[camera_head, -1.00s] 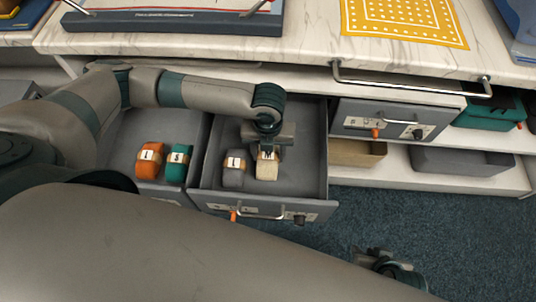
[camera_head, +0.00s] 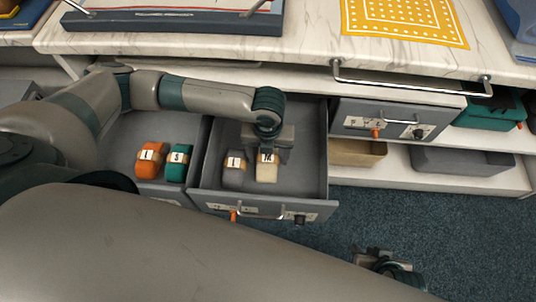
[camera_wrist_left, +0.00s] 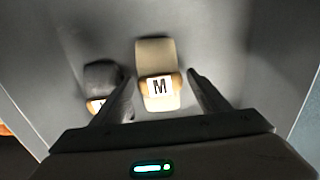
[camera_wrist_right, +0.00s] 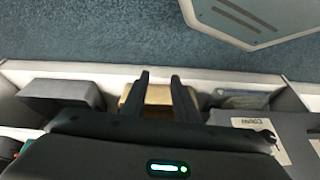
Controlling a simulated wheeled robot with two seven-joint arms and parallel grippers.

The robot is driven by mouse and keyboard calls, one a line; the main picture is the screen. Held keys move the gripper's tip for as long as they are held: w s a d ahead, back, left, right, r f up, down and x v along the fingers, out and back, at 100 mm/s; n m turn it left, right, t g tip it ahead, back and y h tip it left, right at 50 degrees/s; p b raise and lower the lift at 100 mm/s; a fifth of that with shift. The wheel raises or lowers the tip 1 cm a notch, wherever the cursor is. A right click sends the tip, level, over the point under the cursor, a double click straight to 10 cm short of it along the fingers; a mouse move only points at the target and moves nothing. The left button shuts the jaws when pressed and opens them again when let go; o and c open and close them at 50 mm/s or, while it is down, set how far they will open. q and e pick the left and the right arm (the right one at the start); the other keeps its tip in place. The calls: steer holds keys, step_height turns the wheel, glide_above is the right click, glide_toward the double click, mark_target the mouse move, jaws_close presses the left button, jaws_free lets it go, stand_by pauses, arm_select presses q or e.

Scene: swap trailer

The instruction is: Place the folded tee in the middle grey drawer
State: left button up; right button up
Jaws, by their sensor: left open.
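The folded tee, a cream roll with an M band (camera_head: 267,173), lies in the open middle grey drawer (camera_head: 308,180). It is right of a dark grey roll (camera_head: 235,172), with a small gap between them. My left gripper (camera_head: 270,150) is over the cream roll. In the left wrist view its open fingers (camera_wrist_left: 160,78) are on either side of the cream roll (camera_wrist_left: 157,55), with visible gaps; the left finger partly covers the grey roll (camera_wrist_left: 103,75). My right gripper (camera_head: 385,264) is over the floor, away from the drawers, its fingers (camera_wrist_right: 160,76) apart and empty.
The open drawer at left (camera_head: 125,172) holds an orange roll (camera_head: 152,158) and a teal roll (camera_head: 178,163). Another grey drawer (camera_head: 390,118) is at right. Bins stand on the lower shelf (camera_head: 470,183). A rail (camera_head: 410,90) runs along the counter edge.

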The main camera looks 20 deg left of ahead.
mark_target(268, 157)
arm_select(q)
steer(key=shift+r, duration=0.4)
step_height(268, 157, up, 7)
steer(key=shift+f+p, duration=0.15)
steer(key=shift+p, duration=0.35)
arm_select(e)
steer(key=shift+s+d+g+h, duration=0.3)
steer(key=shift+s+d+g, duration=0.1)
steer(key=shift+s+d, duration=0.25)
steer(key=shift+w+r, duration=0.1)
